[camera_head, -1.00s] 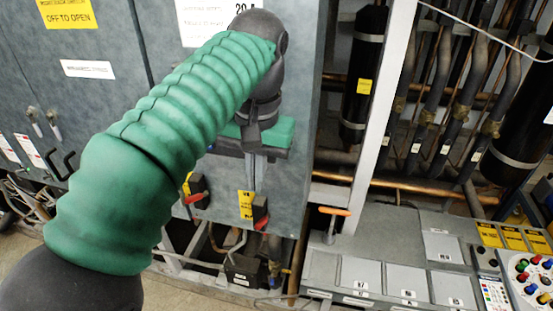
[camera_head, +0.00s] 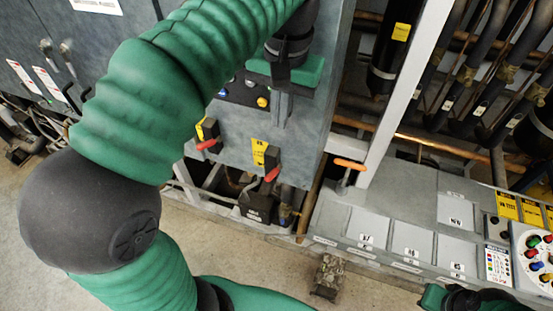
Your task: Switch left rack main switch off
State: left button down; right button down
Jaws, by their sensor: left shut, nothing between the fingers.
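Two rotary switches with red handles sit low on the grey cabinet front in the head view. The left switch (camera_head: 207,135) and the right switch (camera_head: 271,164) each have a black body and a yellow label beside them. Both red handles slant. I cannot tell which of the two is the left rack main switch. My left gripper (camera_head: 283,108) points down in front of the cabinet, above the right switch and apart from it. Its fingers are together and empty. My right arm shows only in part at the bottom right edge; its fingers cannot be made out.
An orange-handled lever (camera_head: 350,165) stands right of the cabinet, by a pale upright post (camera_head: 388,100). A grey panel box (camera_head: 400,215) with coloured knobs lies at the lower right. A small dark block (camera_head: 330,277) is on the floor. The floor in front of the cabinet is mostly clear.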

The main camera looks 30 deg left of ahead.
pick_arm(q)
jog(key=p, duration=0.2)
send_near(275, 171)
jog(key=f, duration=0.5)
jog(key=shift+a+f, duration=0.1)
jog(key=shift+a, duration=0.15)
jog(key=shift+f, duration=0.25)
jog(key=shift+w, duration=0.15)
